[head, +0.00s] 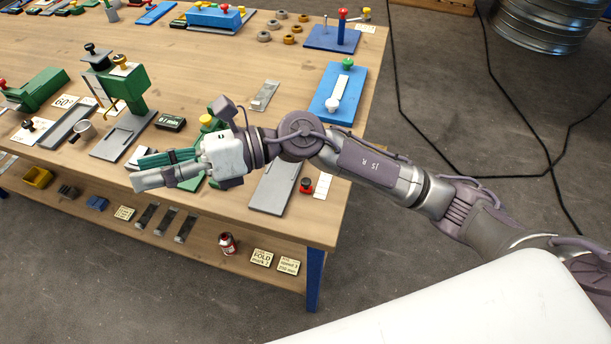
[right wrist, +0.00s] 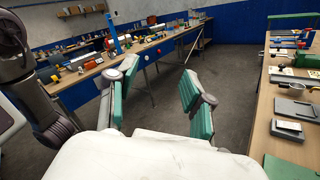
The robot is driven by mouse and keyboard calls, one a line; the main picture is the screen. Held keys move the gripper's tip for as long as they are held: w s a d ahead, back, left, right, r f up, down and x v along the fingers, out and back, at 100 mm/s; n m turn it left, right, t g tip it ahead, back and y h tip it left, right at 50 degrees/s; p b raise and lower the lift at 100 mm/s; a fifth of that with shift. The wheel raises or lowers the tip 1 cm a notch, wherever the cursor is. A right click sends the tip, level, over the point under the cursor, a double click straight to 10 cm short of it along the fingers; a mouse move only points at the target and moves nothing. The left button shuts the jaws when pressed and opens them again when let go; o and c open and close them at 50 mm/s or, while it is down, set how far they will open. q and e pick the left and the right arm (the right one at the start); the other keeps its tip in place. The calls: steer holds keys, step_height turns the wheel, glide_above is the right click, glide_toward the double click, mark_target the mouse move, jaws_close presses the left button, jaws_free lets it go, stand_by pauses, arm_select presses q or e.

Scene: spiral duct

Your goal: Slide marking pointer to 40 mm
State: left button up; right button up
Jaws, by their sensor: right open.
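A blue plate (head: 326,107) with a pale lengthwise strip (head: 343,87), a green knob and a round light knob lies near the bench's right edge. I cannot tell whether this holds the marking pointer; no 40 mm mark is readable. My right gripper (head: 141,170) reaches left over the bench's front edge, well to the left of this plate. In the right wrist view its green-padded fingers (right wrist: 160,80) are wide apart with nothing between them. My left gripper is not in view.
The wooden bench (head: 240,62) carries a green press-like device (head: 128,85), grey plates and a blue stand with a red-topped post (head: 342,28). Cards and a red can (head: 227,243) lie on the lower shelf. Black cables cross the floor. Another bench (right wrist: 95,72) stands across the aisle.

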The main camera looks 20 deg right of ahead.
step_height(320, 180, down, 6)
steer(key=d+n+g+h, duration=0.1)
steer(key=d+n+h, duration=0.1)
steer(key=n+h, duration=0.25)
steer(key=n+t+h, duration=0.2)
steer(key=n+h, duration=0.1)
steer(key=h, duration=1.1)
glide_above(306, 180)
step_height(306, 180, down, 6)
step_height(306, 180, down, 12)
steer(key=p, duration=0.3)
steer(key=shift+s+p, duration=0.1)
steer(key=shift+p, duration=0.25)
steer(key=shift+f, duration=0.8)
steer(key=shift+c, duration=0.3)
jaws_close()
